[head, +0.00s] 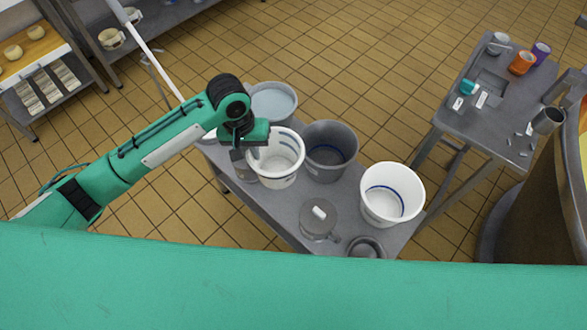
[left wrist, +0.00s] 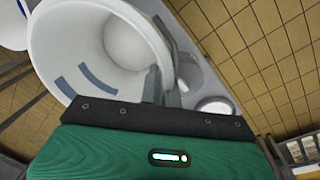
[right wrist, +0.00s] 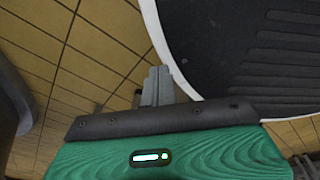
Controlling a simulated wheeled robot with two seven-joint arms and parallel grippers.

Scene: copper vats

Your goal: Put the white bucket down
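A white bucket (head: 277,170) with blue marks inside is at the left part of the grey table. My left gripper (head: 245,145) is at its left rim. In the left wrist view the gripper's fingers (left wrist: 163,88) are closed on the wall of the bucket (left wrist: 100,45), which looks empty. I cannot tell whether the bucket's base touches the table. My right gripper (right wrist: 158,87) shows only in the right wrist view, its fingers together with nothing seen between them. A second white bucket (head: 392,208) stands at the table's right end.
The grey table (head: 283,212) also bears a grey bucket (head: 333,165), a lidded clear vessel (head: 319,222) and a small metal pot (head: 366,247). A pale-filled bucket (head: 273,103) is behind. Another table (head: 475,125) stands right. A dark ribbed surface (right wrist: 260,50) lies near my right gripper.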

